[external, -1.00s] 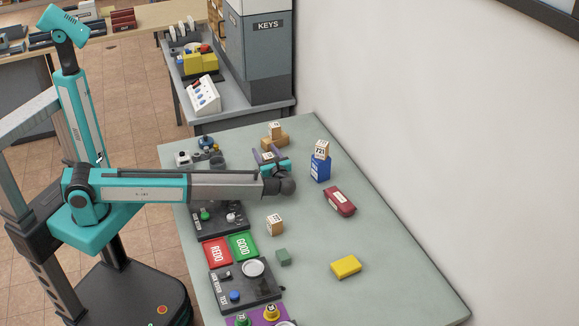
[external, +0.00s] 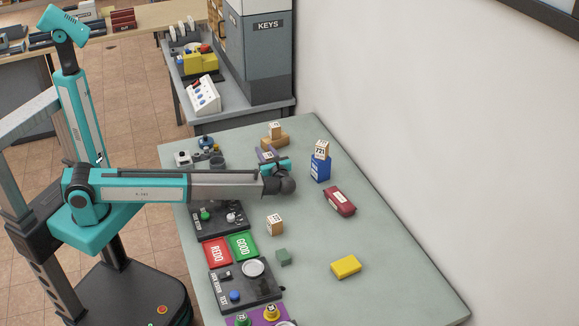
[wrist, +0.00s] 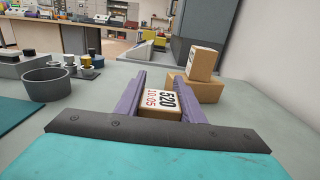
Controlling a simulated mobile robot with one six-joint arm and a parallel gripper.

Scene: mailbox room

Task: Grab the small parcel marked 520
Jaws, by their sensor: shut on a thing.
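A small cardboard parcel (wrist: 161,102) with a white label reading 520 sits between the two purple fingers of my gripper (wrist: 163,92) in the wrist view. The fingers are shut on its sides. In the external view my gripper (external: 266,156) is low over the far part of the grey-green table (external: 310,245), and the parcel is mostly hidden there by the fingers. I cannot tell whether the parcel touches the table.
A small box on a larger cardboard box (external: 274,141) stands just beyond my gripper. A blue box (external: 320,170) with a labelled cube on top and a dark red case (external: 340,201) are to the right. A dark cup (wrist: 46,84) is at left in the wrist view.

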